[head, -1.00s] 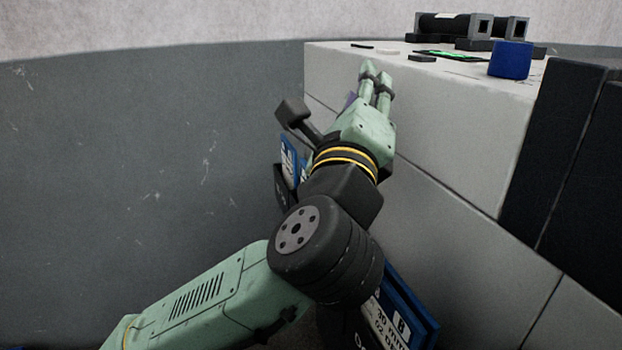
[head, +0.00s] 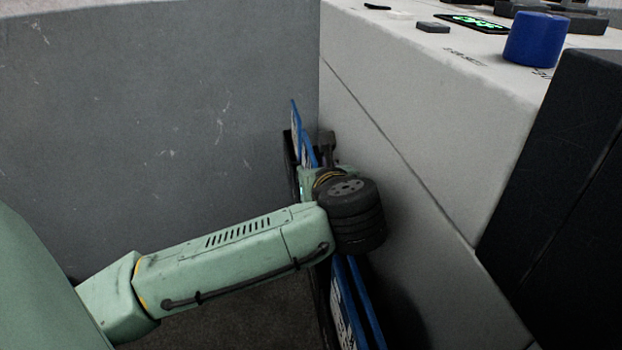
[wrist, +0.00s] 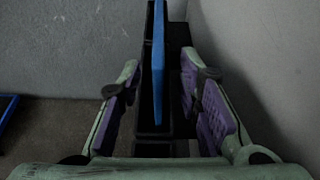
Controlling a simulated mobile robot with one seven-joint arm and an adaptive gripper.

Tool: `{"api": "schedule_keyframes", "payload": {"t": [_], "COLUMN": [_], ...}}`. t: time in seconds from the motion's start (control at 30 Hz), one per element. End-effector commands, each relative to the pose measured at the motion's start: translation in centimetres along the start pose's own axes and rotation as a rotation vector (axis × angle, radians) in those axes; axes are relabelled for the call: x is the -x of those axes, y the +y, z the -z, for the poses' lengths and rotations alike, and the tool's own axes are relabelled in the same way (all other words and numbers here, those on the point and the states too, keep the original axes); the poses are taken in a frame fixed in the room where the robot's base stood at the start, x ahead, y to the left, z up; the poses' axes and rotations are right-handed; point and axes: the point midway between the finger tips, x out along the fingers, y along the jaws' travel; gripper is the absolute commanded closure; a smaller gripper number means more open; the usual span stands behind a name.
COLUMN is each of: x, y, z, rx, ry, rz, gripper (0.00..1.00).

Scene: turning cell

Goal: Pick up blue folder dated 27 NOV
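Blue folders stand on edge in a black rack beside the grey cabinet. In the head view, blue folders show beyond my wrist (head: 296,135) and nearer, below it (head: 364,300). Their labels are too oblique to read, so I cannot tell which is dated 27 NOV. In the wrist view, my gripper (wrist: 158,85) is open, its purple-padded fingers on either side of a blue folder edge (wrist: 158,45). A gap shows on both sides of that folder. In the head view my fingers are mostly hidden by my wrist.
A grey wall (head: 160,120) stands behind. The black rack (wrist: 152,115) runs below the folder. Another blue edge (wrist: 8,112) shows at the wrist view's left.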

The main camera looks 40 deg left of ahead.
Motion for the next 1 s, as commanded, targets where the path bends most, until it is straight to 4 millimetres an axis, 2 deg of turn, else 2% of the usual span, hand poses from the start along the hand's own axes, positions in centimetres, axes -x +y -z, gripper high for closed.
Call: {"api": "schedule_keyframes", "payload": {"t": [0.23, 0.5, 0.8, 1.0], "x": [-2.1, -5.8, -6.3, -6.3], "y": [0.1, 0.2, 0.2, 0.2], "z": [0.0, -0.1, -0.1, -0.1], "rx": [0.001, 0.000, 0.000, 0.000], "ry": [0.001, 0.001, -0.001, -0.001], "rz": [0.001, 0.002, 0.003, 0.003], "gripper": [0.68, 0.68, 0.69, 0.82]}}
